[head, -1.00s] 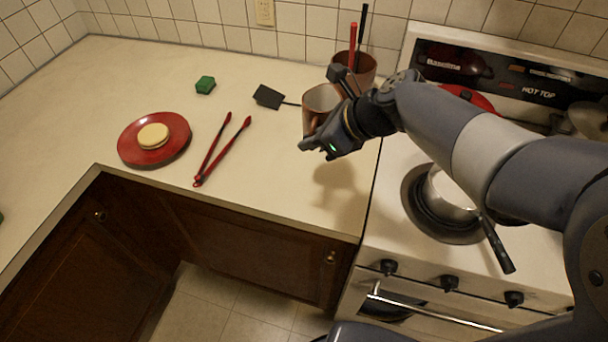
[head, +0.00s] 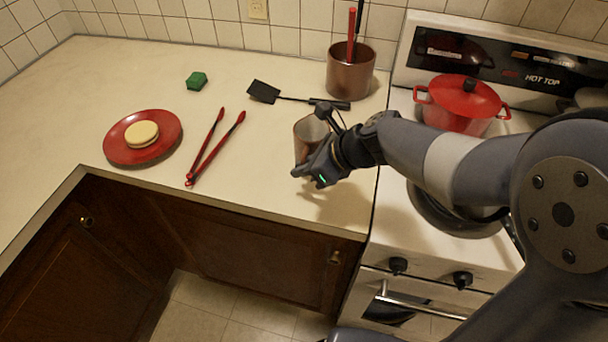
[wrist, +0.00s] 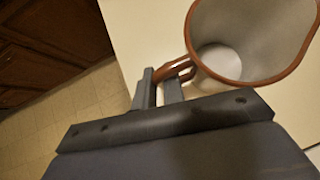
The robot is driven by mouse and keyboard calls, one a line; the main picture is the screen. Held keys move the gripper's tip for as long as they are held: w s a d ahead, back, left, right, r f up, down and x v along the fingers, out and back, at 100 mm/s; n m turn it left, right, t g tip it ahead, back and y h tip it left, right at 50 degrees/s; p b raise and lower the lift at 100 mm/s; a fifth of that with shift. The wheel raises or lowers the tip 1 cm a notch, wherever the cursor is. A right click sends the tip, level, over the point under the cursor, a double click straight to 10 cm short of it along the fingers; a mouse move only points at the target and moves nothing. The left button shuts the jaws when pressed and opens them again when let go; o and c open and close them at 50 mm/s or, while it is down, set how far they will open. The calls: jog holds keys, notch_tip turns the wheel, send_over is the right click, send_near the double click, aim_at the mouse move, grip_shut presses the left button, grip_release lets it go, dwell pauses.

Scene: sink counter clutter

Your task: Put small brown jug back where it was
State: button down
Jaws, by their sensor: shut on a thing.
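The small brown jug (head: 308,138) is at my gripper (head: 308,174), over the right part of the counter near the stove. In the wrist view the jug (wrist: 240,76) shows a brown rim, a pale inside and a brown handle (wrist: 177,69). My gripper (wrist: 160,88) is shut on that handle. The jug looks roughly upright. My gripper hides part of it in the head view, and I cannot tell whether its base touches the counter.
A brown utensil pot (head: 350,75) stands behind the jug. A black spatula (head: 264,92), red tongs (head: 213,150), a green block (head: 196,81) and a red plate (head: 117,152) lie to the left. A red pot (head: 462,105) is on the stove. Bare counter lies around the jug.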

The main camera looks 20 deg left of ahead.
jog(key=shift+f, duration=1.3)
jog(key=shift+f, duration=0.1)
jog(key=shift+f+b, duration=0.15)
jog(key=shift+b, duration=0.2)
jog(key=c, duration=1.5)
grip_release()
jog(key=shift+r, duration=0.3)
jog(key=p+v, duration=0.1)
jog(key=v, duration=1.1)
